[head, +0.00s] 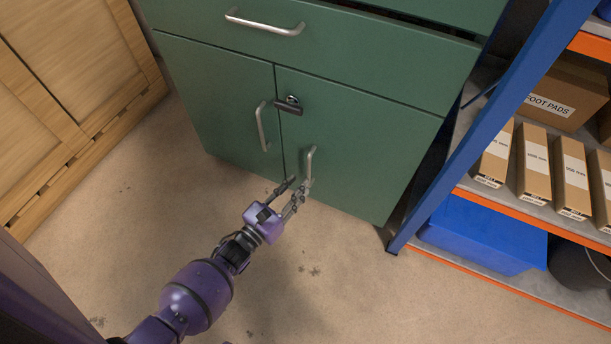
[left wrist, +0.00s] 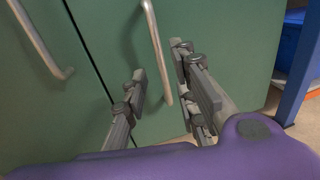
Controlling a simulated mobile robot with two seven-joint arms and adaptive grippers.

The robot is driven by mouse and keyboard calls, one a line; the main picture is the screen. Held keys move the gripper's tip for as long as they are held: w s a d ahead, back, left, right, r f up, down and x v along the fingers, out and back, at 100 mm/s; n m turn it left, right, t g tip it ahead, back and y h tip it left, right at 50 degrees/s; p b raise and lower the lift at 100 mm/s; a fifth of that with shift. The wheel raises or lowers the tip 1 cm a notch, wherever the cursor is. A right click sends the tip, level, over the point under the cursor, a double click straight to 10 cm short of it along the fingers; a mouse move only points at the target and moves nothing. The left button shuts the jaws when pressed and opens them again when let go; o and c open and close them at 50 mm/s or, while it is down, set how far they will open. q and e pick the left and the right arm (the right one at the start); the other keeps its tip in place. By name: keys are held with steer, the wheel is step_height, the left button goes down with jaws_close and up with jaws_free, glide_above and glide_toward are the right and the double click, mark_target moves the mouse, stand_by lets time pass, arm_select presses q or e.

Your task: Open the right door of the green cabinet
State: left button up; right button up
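The green cabinet's right door (head: 365,140) looks closed, flush with the left door (head: 220,100). Its metal bar handle (head: 310,160) stands near the door's left edge. My left gripper (head: 293,188) is open at the lower end of this handle. In the left wrist view the right door's handle (left wrist: 157,50) shows between the two spread fingers (left wrist: 162,75), nearer the right finger. I cannot tell whether a finger touches it. The left door's handle (head: 261,126) also shows in the left wrist view (left wrist: 40,40). My right gripper is not in view.
A dark lock or latch piece (head: 289,104) sits at the top of the door seam. A drawer with a handle (head: 264,22) is above. A blue-posted shelf (head: 490,120) with boxes stands close on the right. A wooden cabinet (head: 70,90) is at left. Floor in front is clear.

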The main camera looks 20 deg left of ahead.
arm_select(q)
steer(key=shift+b+x, duration=0.55)
steer(key=shift+x, duration=1.75)
steer(key=shift+c, duration=0.4)
jaws_close()
